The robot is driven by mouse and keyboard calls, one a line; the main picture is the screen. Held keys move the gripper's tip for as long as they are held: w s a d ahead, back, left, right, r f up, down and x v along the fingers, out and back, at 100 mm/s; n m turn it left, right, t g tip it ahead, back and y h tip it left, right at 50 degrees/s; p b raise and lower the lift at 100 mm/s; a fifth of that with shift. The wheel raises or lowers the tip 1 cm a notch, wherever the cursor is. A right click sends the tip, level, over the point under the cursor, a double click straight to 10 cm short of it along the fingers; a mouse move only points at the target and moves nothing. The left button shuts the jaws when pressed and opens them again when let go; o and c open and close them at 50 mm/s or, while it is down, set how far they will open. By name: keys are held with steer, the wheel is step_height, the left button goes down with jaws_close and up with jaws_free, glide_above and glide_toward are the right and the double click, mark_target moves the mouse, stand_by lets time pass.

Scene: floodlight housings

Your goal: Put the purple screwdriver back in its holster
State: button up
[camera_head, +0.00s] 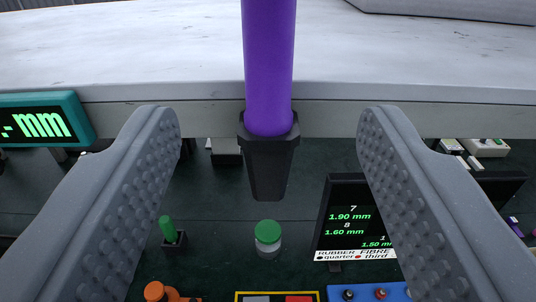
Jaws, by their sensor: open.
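The purple screwdriver (268,60) stands upright in the middle of the view, its top cut off by the upper edge. Its lower end sits in a black tapered holster (268,160), which hides the part below the collar. My gripper (270,130) is open, with one grey ridged finger to the left of the holster and one to the right. Neither finger touches the screwdriver or the holster; clear gaps show on both sides.
A pale worn ledge (150,45) runs across behind the screwdriver. A teal-framed display (42,120) is at left and a black readout (350,220) at lower right. Below are a green-capped jar (268,236), a small green-handled item (169,232) in a black block, and a blue panel (378,292).

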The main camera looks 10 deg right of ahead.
steer(key=shift+s+a+r, duration=0.1)
steer(key=shift+s+a, duration=0.05)
steer(key=shift+s, duration=0.55)
steer(key=s+a+r+n+g+y, duration=0.1)
steer(key=s+a+r+y, duration=0.1)
steer(key=s+a+r, duration=0.4)
steer(key=s+a+r+n+g+y+b, duration=0.1)
steer(key=s+a+r, duration=0.6)
steer(key=s+r, duration=0.4)
steer(key=s, duration=0.4)
steer(key=shift+a+r+y, duration=0.2)
steer(key=shift+a+y, duration=0.1)
steer(key=shift+y, duration=0.1)
